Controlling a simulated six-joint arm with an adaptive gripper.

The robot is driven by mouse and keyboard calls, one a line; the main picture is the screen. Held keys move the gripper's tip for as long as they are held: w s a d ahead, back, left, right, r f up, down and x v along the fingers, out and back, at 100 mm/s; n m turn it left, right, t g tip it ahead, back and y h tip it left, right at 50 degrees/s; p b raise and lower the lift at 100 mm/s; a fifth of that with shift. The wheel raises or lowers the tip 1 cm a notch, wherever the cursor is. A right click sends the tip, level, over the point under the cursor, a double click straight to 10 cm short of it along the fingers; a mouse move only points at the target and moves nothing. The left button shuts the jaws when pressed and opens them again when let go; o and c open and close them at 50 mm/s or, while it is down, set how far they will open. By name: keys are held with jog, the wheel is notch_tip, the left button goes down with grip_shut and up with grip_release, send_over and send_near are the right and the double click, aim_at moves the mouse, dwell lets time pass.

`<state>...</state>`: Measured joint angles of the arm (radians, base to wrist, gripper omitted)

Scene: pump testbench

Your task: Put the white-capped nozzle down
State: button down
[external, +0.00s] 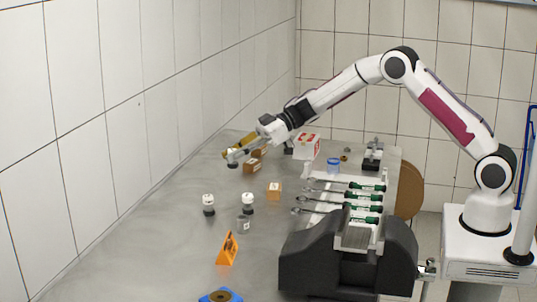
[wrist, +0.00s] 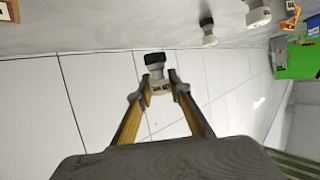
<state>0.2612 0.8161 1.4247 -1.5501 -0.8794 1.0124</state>
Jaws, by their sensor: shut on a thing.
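My gripper (external: 238,150) is shut on a white-capped nozzle (external: 233,158) and holds it above the left part of the grey table (external: 165,215). In the wrist view my gripper (wrist: 160,90) has its two yellow fingers on the nozzle's white cap. The nozzle's dark end (wrist: 155,60) points away from the fingers and looks clear of any surface. Two similar nozzles with white caps and dark bases stand upright on the table, a left one (external: 208,203) and a right one (external: 247,202).
Brown boxes (external: 254,162) stand behind the gripper. A small orange-brown box (external: 274,190), a clear jar (external: 243,224) and an orange sign (external: 228,248) stand nearer. Green-handled tools (external: 366,198) lie on a rack at right. The table's left side is clear, along the tiled wall.

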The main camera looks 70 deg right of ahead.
jog(key=shift+w+a+r+n+g+y, duration=0.15)
jog(key=shift+w+a+n+g+y, duration=0.2)
jog(key=shift+a, duration=0.3)
jog(key=shift+w+a+r+n+g+y, duration=0.15)
jog(key=shift+w+a+n, duration=0.1)
jog(key=shift+w+a, duration=0.25)
jog(key=a+r+n+g, duration=0.1)
jog(key=a+r+n+y, duration=0.1)
jog(key=shift+s+a+r+g, duration=0.25)
jog(key=shift+s+a+g, duration=0.1)
jog(key=shift+a+g, duration=0.05)
jog(key=shift+f, duration=3.15)
jog(key=shift+f, duration=1.85)
jog(key=shift+f, duration=0.15)
